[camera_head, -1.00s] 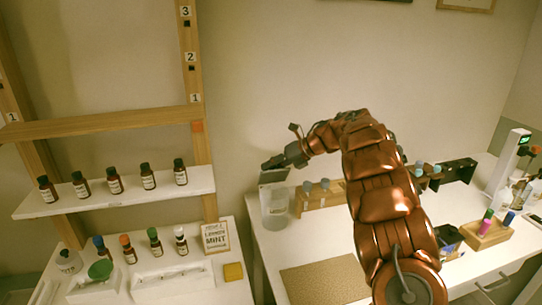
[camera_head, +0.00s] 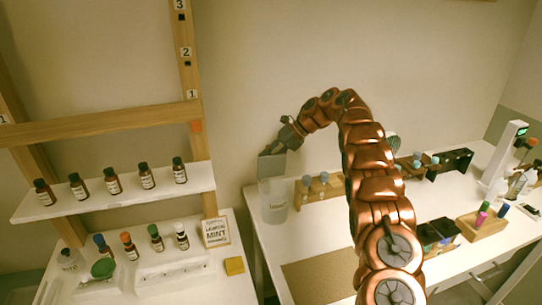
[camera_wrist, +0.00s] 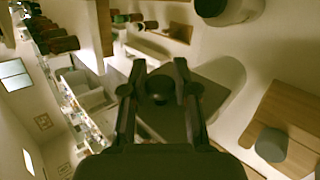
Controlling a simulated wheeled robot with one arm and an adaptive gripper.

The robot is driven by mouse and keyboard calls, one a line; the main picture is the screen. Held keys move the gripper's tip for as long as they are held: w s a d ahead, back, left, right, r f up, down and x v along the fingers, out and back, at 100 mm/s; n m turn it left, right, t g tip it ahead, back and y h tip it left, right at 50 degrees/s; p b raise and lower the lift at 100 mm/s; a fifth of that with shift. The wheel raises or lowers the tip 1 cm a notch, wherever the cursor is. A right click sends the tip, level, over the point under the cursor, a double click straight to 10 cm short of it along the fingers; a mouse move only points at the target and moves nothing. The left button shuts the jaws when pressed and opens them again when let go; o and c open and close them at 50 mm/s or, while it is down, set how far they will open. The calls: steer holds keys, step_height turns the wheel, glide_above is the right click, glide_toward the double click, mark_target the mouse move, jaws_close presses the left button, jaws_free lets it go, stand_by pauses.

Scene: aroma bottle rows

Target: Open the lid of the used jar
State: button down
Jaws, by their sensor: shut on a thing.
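The used jar (camera_head: 274,208) is a clear, labelled container near the left edge of the right-hand white counter. Its flat grey lid (camera_head: 271,167) is tilted steeply above the jar's mouth. I cannot tell whether its lower edge touches the rim. My gripper (camera_head: 284,146) is at the upper right of the lid. In the wrist view, my gripper (camera_wrist: 160,82) has its two fingers on either side of the lid's dark round knob (camera_wrist: 159,86), shut on it. The grey lid (camera_wrist: 212,88) spreads out behind the fingers.
A wooden rack with blue-topped vials (camera_head: 318,190) stands close to the right of the jar. A brown mat (camera_head: 318,277) lies in front. A shelf of dark bottles (camera_head: 112,193) is at the left. The wall behind and the air above the jar are clear.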

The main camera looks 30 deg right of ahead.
steer(key=shift+w+f+g, duration=0.2)
steer(key=shift+w+g, duration=0.05)
steer(key=shift+g, duration=0.15)
stand_by(0.5)
steer(key=c, duration=0.9)
jaws_free()
steer(key=shift+s+r, duration=0.1)
steer(key=shift+r, duration=0.05)
